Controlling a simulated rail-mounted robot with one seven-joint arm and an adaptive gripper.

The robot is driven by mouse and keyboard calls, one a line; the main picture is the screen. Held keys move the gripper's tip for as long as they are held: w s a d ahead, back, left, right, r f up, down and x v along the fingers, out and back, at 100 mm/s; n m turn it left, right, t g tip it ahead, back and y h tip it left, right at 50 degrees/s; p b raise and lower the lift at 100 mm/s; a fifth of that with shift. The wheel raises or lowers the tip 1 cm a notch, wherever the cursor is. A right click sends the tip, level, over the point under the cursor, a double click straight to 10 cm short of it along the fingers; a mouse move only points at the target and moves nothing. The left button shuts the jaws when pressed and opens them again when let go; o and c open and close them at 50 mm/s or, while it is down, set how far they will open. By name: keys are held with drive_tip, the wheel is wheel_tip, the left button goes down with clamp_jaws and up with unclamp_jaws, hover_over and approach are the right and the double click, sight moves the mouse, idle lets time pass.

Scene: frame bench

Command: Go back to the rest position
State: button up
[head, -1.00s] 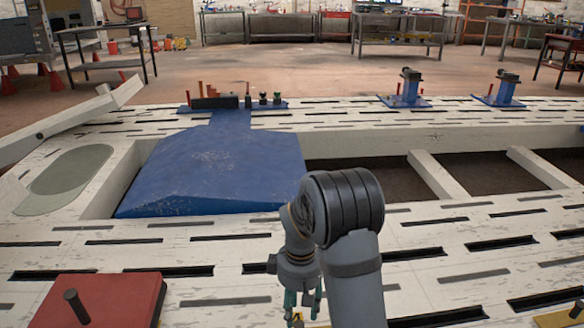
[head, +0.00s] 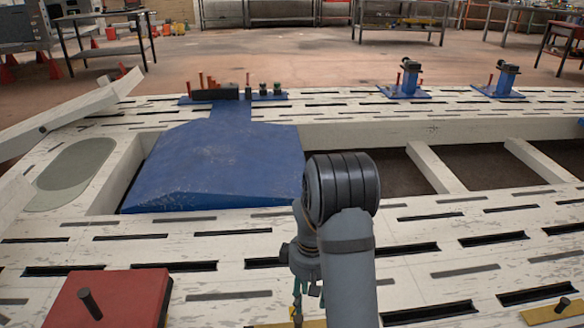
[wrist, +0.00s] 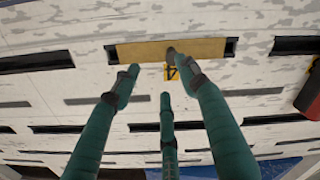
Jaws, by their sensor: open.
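My gripper (head: 297,302) hangs low at the bottom of the head view, left of my forearm and partly hidden by my own wrist. In the wrist view my gripper (wrist: 152,76) shows several green fingers spread apart, with nothing clearly held between them. Beyond the fingertips lies a flat tan strip (wrist: 190,48) in a dark slot of the white frame. A small yellow and black piece (wrist: 172,73) shows between the fingertips; its distance from them is hard to tell.
The white slotted frame (head: 400,215) fills the bench. A red block (head: 125,290) with a dark peg stands at the lower left. A blue sloped cover (head: 215,165) lies across the opening. Blue fixtures (head: 403,88) stand at the far side. A yellow plate edge (head: 290,324) shows at the bottom.

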drive_tip(key=s+d+r+m, duration=0.4)
drive_tip(key=d+r, duration=0.2)
drive_tip(key=r, duration=0.2)
drive_tip(key=s+d+r+m, duration=0.4)
drive_tip(key=d+r, duration=0.2)
drive_tip(key=r, duration=0.2)
drive_tip(key=shift+s+d+m+p, duration=0.25)
drive_tip(key=shift+s+m+p, duration=0.05)
drive_tip(key=shift+s+m, duration=0.1)
drive_tip(key=shift+r, duration=0.1)
